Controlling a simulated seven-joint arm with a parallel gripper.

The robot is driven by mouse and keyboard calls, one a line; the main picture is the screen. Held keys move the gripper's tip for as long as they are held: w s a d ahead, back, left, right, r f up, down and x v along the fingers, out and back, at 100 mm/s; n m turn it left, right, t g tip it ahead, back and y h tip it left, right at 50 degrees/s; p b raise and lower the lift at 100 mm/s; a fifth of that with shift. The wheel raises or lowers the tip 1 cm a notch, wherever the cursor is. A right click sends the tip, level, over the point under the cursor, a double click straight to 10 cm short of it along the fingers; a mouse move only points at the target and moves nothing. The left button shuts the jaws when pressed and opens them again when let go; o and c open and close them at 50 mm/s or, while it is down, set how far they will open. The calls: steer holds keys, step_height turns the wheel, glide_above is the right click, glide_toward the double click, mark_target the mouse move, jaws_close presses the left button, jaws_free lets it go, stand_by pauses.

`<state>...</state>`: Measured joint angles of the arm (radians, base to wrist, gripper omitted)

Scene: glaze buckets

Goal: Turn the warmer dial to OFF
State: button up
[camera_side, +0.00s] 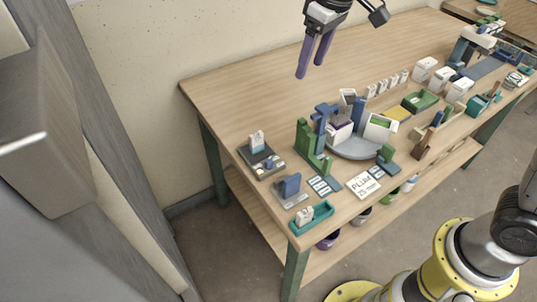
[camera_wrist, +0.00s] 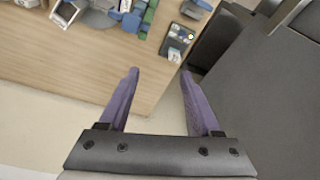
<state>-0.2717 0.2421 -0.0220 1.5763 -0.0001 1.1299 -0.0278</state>
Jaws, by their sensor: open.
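A small dark warmer-like unit (camera_side: 262,162) sits near the table's left front corner, with a white block standing on it and small blue parts in front that may be the dial. It also shows near the top of the wrist view (camera_wrist: 178,41), with a pale round spot on its right side. The dial's setting is too small to read. My gripper (camera_side: 310,69) has purple fingers, spread and empty. It hangs high above the back of the table, apart from the unit. In the wrist view the open fingertips (camera_wrist: 160,72) lie below the unit in the picture.
A blue piece on a grey plate (camera_side: 290,192) and a teal tray (camera_side: 311,218) stand nearby. Green and blue stands (camera_side: 312,150), a round grey turntable (camera_side: 355,148) and a PLUM card (camera_side: 363,185) are to the right. The table's back left (camera_side: 235,105) is clear.

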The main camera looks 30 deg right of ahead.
steer(key=w+a+f+g, duration=0.1)
steer(key=w+a+f, duration=0.2)
steer(key=a+f, duration=0.25)
steer(key=n+g, duration=0.1)
steer(key=n, duration=0.1)
glide_above(268, 159)
step_height(268, 159, down, 7)
steer(key=shift+h, duration=0.3)
step_height(268, 159, down, 14)
steer(key=shift+r, duration=0.1)
jaws_close()
